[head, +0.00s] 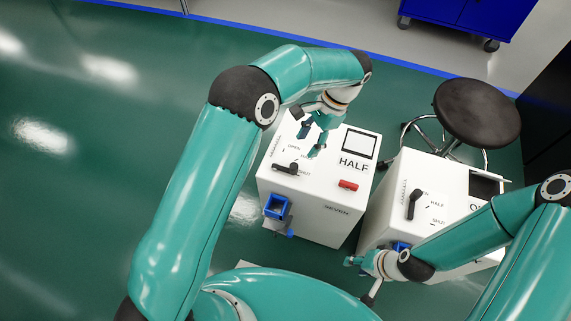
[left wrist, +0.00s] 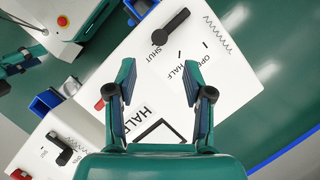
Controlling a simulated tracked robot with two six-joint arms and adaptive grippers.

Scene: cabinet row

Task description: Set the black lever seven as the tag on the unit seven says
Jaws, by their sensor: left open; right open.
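Unit seven is a white box (head: 313,223) marked SEVEN. Its tag (head: 355,162) reads HALF, and HALF also shows in large print in the left wrist view (left wrist: 145,112). Its black lever (head: 287,168) points at the SHUT mark; the left wrist view shows the lever (left wrist: 170,27) too. OPEN and HALF marks lie around it. My left gripper (head: 312,140) is open and empty over the unit's top, apart from the lever; its fingers (left wrist: 160,68) frame the panel near the HALF mark. My right gripper (head: 360,278) is open and empty by the neighbouring unit's front.
A second white unit (head: 375,225) with its own black lever (head: 413,204) stands to the right, partly covered by my right arm. Unit seven has a red part (head: 348,185) on top and a blue holder (head: 277,207) in front. A round stool (head: 477,112) stands behind. Floor at left is clear.

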